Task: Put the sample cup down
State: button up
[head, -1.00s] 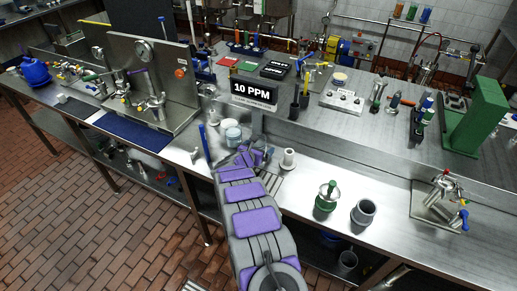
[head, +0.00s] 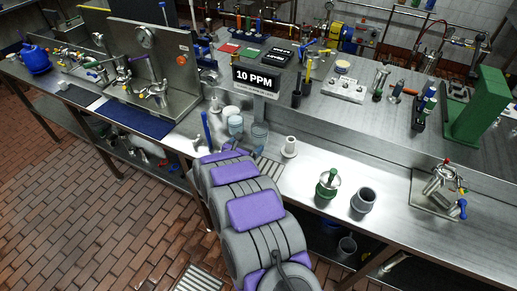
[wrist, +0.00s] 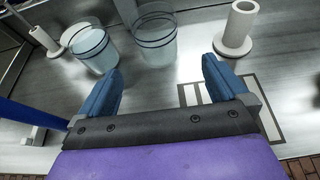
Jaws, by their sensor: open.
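Two clear cups with dark bands stand upright on the steel bench. One, with pale bluish contents, is the left cup (wrist: 95,50), also seen in the head view (head: 235,124). The other, likely the sample cup (wrist: 155,38), is in front of my gripper and shows in the head view (head: 259,134). My gripper (wrist: 160,78) is open, its blue fingers spread wide with nothing between them. The fingertips are a little short of this cup, apart from it.
A white spool-like post (wrist: 237,28) stands right of the cups. A striped plate (wrist: 225,95) lies beside the right finger. A blue upright handle (head: 206,128) is left of the cups. A green-topped valve (head: 327,186) and grey cup (head: 363,200) stand farther right.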

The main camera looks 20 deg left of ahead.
jog(key=shift+s+a, duration=0.1)
jog(key=shift+s, duration=0.05)
notch_tip(320, 180, up, 10)
jog(key=w+n+g+y, duration=0.1)
jog(key=n+g+y, duration=0.3)
jog(key=n, duration=0.5)
jog(key=s+d+r+n+g+y, duration=0.35)
jog(key=s+d+r+n, duration=0.35)
jog(key=d+r+n, duration=0.3)
jog(key=s+d+n+g+h, duration=0.6)
jog(key=s+d+n, duration=1.2)
jog(key=s+d, duration=1.6)
jog(key=s+g, duration=0.2)
jog(key=shift+s+d, duration=0.25)
jog(key=shift+s, duration=0.05)
